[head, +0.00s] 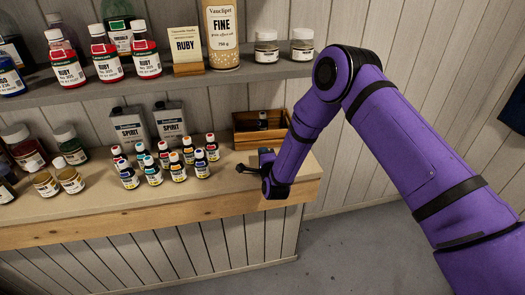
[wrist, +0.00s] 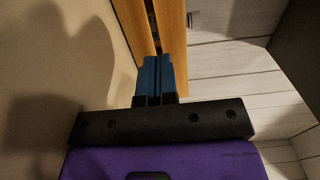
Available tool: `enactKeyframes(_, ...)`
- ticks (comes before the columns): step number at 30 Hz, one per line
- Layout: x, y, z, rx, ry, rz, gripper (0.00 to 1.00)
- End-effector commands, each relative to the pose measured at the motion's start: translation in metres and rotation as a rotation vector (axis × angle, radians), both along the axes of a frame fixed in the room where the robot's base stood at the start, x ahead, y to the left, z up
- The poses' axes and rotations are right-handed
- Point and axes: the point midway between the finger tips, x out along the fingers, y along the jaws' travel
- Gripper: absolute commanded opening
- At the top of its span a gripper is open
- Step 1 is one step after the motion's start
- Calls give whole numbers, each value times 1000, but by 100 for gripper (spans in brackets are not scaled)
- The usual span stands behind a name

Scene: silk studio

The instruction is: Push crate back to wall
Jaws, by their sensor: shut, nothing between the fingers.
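The wooden crate (head: 243,140) sits at the right end of the counter, near the plank wall, with a small dark bottle (head: 263,119) in it. My gripper (head: 266,153) is low over the counter, just in front of the crate. In the wrist view its blue fingers (wrist: 156,72) are shut together and empty, with their tips close to the crate's wooden boards (wrist: 172,28). I cannot tell whether the tips touch the crate. My arm hides the crate's right side in the head view, and the gap behind the crate is not clear.
Several small dropper bottles (head: 180,165) stand left of the crate on the counter (head: 225,185). Two spirit cans (head: 171,121) stand behind them. A shelf (head: 190,80) with jars and bottles runs above. The counter ends just right of my gripper.

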Motion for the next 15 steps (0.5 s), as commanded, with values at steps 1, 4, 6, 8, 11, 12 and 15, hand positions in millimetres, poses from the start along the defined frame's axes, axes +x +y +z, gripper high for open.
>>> enactKeyframes(1, -6, -2, 0, 0, 1, 0, 0)
enactKeyframes(4, -19, -6, 0, -1, 2, 0, 0)
enactKeyframes(6, -29, -9, 0, 0, 2, 0, 0)
enactKeyframes(8, -39, -11, 0, 0, 2, 0, 0)
enactKeyframes(11, -53, -16, 0, -1, 2, 0, 0)
enactKeyframes(12, -58, -17, 0, 0, 1, 0, 0)
enactKeyframes(15, -67, -19, 0, 1, 0, 0, 0)
